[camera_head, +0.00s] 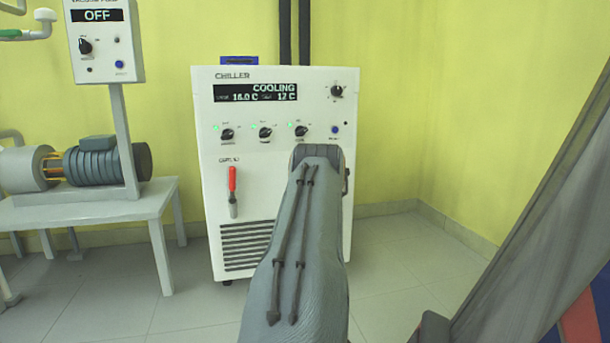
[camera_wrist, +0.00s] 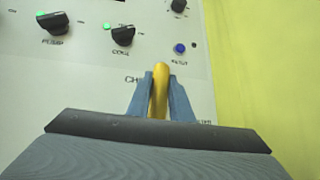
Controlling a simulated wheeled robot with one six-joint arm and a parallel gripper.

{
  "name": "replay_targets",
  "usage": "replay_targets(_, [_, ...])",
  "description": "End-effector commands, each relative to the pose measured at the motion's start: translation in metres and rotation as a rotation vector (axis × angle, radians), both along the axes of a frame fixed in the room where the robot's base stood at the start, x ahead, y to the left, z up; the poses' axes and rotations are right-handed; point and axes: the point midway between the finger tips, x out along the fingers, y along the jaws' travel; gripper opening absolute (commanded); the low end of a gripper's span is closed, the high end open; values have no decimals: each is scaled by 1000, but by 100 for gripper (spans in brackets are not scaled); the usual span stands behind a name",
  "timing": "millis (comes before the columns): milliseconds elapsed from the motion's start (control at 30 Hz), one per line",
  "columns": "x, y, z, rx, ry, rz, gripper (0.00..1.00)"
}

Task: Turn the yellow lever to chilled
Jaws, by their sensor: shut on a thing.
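The yellow lever (camera_wrist: 160,88) shows in the wrist view on the white chiller's front panel, below the cool knob. My gripper (camera_wrist: 160,85) is shut on the lever, with one blue-grey finger on each side of it. The lever's label is mostly covered by the fingers, with only "CH" readable at the left. In the head view the chiller (camera_head: 285,75) stands against the wall and its display reads COOLING, 16.0 C and 12 C. My own arm hides the lever and the gripper there.
A red-handled lever (camera_head: 232,180) sits at the chiller's left front. The pump knob (camera_wrist: 53,22), cool knob (camera_wrist: 122,35) and a blue button (camera_wrist: 180,48) are above my gripper. A pump on a white table (camera_head: 90,208) stands at the left. Floor right of the chiller is clear.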

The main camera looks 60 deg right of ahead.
Motion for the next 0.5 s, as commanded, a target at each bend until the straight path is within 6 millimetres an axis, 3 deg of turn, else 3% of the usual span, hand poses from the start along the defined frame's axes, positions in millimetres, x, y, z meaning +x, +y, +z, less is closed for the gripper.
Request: replay_targets(500, [-9, -7, 0, -12, 24, -12, 0])
